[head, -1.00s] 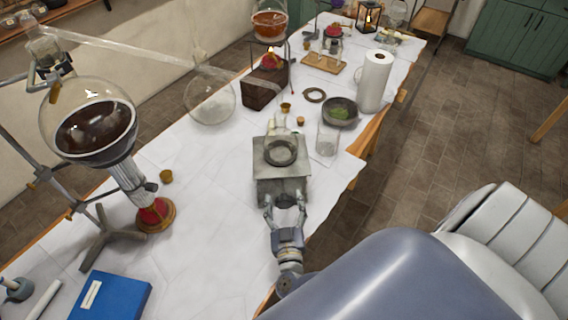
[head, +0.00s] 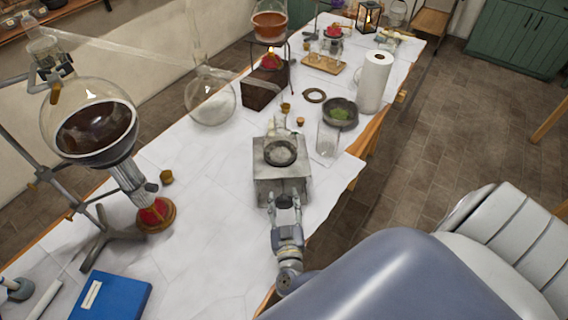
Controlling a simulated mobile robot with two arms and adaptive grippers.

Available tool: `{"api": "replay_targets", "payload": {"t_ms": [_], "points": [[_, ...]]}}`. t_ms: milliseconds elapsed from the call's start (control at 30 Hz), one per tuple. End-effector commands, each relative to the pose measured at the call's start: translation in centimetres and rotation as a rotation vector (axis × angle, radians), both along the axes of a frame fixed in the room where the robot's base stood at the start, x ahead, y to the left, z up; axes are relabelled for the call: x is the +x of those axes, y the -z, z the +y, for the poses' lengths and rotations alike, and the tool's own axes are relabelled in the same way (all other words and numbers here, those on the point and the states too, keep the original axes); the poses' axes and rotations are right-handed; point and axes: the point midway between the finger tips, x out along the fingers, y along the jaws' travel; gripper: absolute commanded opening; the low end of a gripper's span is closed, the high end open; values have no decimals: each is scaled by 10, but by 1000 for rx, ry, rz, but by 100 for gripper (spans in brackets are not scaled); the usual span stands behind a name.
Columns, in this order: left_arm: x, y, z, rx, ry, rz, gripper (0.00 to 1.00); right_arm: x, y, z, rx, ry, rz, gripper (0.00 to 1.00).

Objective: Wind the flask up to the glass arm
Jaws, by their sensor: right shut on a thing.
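A grey metal box-like stand (head: 268,188) is near the table's front edge, with a dark round ring (head: 280,153) on its top. A small clear glass shape shows just behind the ring, too faint to tell its form. My right gripper (head: 285,201) is shut on a part at the stand's near side, mostly hidden by the fingers. A round clear flask (head: 212,102) with a tall neck is farther back on the left. A long glass arm (head: 135,50) slopes down to the right from the still's top and overlaps that flask in this view. My left gripper is out of view.
A large glass vessel of dark liquid (head: 95,128) is held on a stand above a red burner (head: 156,213) at left. A clear beaker (head: 327,142), a bowl (head: 341,112) and a paper roll (head: 374,82) are beyond the grey stand. A blue book (head: 115,298) lies in front.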

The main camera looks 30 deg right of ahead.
Motion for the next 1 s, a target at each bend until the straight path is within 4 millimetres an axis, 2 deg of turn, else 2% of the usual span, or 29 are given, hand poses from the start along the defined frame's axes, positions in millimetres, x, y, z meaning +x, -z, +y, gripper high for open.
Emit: {"api": "replay_targets", "payload": {"t_ms": [367, 1000], "points": [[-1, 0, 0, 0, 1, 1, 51, -2, 1, -2, 233, 6, -130, 19], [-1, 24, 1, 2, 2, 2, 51, -3, 4, -5, 760, 4, -432, 19]]}}
